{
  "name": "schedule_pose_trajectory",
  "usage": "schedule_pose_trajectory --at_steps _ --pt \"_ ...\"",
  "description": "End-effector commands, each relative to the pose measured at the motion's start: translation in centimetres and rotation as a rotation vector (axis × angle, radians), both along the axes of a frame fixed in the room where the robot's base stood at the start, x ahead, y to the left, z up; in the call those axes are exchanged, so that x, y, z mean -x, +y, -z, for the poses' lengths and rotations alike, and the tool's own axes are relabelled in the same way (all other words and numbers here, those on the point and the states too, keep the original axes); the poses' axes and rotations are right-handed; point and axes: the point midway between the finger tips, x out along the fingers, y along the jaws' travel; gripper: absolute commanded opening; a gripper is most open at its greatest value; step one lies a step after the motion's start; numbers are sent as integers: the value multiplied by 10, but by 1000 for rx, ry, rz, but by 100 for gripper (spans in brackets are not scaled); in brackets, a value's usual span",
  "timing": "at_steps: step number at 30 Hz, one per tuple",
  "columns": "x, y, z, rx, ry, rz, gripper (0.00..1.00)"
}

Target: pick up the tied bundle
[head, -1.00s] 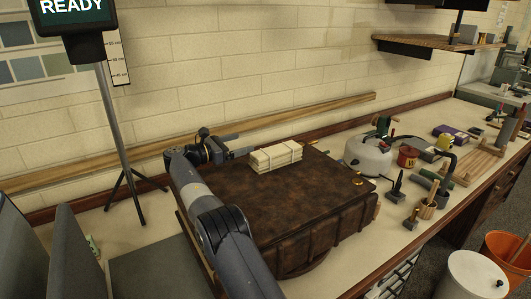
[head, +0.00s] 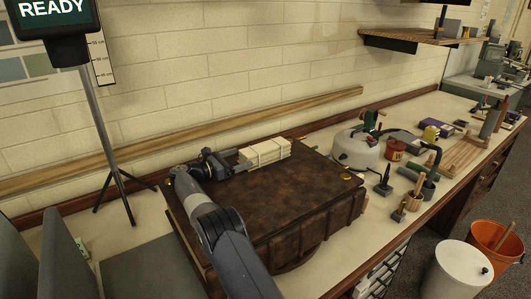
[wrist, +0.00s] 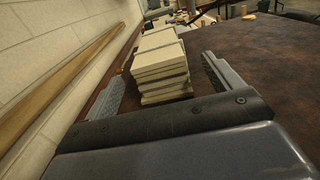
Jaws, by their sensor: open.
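The tied bundle (head: 265,152) is a stack of cream slabs bound with thin dark bands. It lies on the brown leather-like top of a large box (head: 290,195), near its back edge. My gripper (head: 236,163) is at the bundle's left end in the head view, level with it. In the wrist view the bundle (wrist: 160,65) stands ahead, between the two open fingers (wrist: 165,80), with nothing held. The near end of the bundle appears just at or between the fingers; contact cannot be told.
A wooden rail (head: 180,145) runs along the brick wall behind. A white kettle-like pot (head: 355,150), a red tin (head: 394,150) and several tools stand right of the box. A display stand (head: 110,150) is at the left. The box top right of the bundle is clear.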

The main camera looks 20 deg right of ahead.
Motion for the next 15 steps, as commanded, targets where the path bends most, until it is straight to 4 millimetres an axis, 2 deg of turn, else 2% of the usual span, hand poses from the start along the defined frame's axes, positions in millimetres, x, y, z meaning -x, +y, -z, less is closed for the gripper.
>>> schedule_pose_trajectory --at_steps 3,6,13,15 --pt "-4 -23 -2 0 0 3 87" --pt "-6 -33 -1 0 0 1 87" --pt "-7 -35 0 0 0 -1 87" --pt "-7 -35 0 0 0 0 82"
